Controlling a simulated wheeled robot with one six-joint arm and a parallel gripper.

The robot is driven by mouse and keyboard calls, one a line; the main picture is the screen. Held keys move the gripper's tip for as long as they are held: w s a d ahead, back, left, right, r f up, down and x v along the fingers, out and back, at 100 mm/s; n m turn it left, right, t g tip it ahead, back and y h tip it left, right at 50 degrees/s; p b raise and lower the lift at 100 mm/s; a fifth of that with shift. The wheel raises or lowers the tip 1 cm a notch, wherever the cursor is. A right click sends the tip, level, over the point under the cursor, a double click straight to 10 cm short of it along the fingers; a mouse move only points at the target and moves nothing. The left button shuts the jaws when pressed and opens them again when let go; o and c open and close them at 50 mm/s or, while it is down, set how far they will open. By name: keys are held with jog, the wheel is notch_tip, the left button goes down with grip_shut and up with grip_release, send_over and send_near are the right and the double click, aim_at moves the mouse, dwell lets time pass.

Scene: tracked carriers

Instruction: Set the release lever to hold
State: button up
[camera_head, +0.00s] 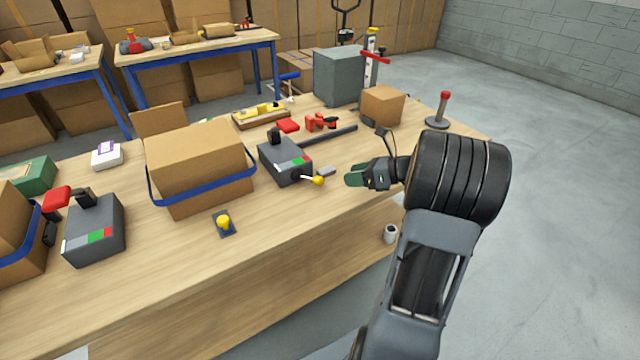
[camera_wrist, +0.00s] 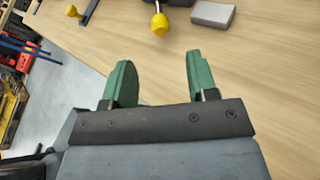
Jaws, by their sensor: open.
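A dark grey box (camera_head: 284,163) with white, green and red patches stands on the workbench. A short lever with a yellow ball knob (camera_head: 317,180) sticks out from its front right side, and the knob also shows in the wrist view (camera_wrist: 160,24).
A small grey block (camera_head: 327,171) lies by the knob, also in the wrist view (camera_wrist: 213,14). A cardboard box with a blue band (camera_head: 200,165) is left of it. A yellow knob on a plate (camera_head: 224,222) is at the front, a red-knobbed upright lever (camera_head: 443,105) at the back right.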

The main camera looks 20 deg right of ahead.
aim_at(323, 179)
jog(key=b+x, duration=0.1)
jog(key=x, duration=0.9)
jog(key=shift+w+a+f+b, duration=0.15)
jog(key=shift+w+a+b, duration=0.05)
jog(key=shift+a+b, duration=0.1)
grip_shut()
